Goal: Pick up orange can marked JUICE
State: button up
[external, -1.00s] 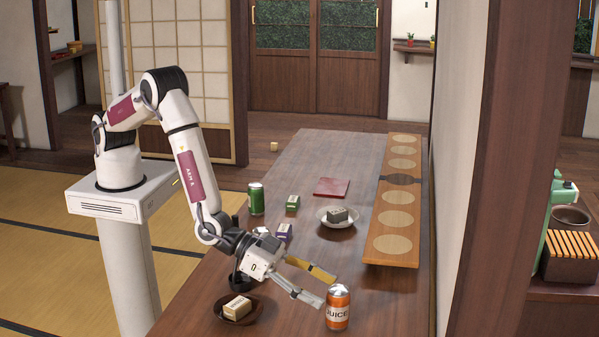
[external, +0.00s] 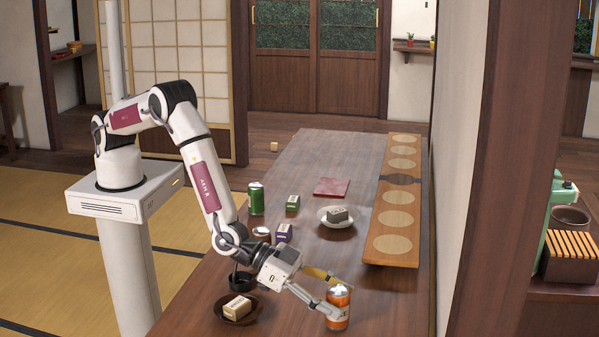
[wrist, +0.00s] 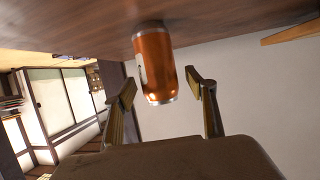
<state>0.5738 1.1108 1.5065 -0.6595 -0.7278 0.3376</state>
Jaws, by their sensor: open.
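The orange can marked JUICE (external: 338,310) stands upright on the table near its front right. My gripper (external: 342,298) is open at the can, with one finger on the near side and the other on the far side in the external view. In the wrist view the can (wrist: 155,65) shows between the two open fingers of my gripper (wrist: 165,90), with a visible gap to the right finger.
A dark bowl with a cream box (external: 238,306) stands left of the can. A green can (external: 256,199), a green box (external: 293,203), a purple box (external: 283,233) and a white plate (external: 328,222) with a dark box stand further back. A raised board (external: 392,250) runs along the wall.

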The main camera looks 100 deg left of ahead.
jog(key=shift+w+f, duration=0.15)
jog(key=shift+w, duration=0.15)
dwell(0.4)
jog(key=c, duration=1.1)
jog(key=shift+c, duration=0.2)
jog(key=shift+r, duration=5.05)
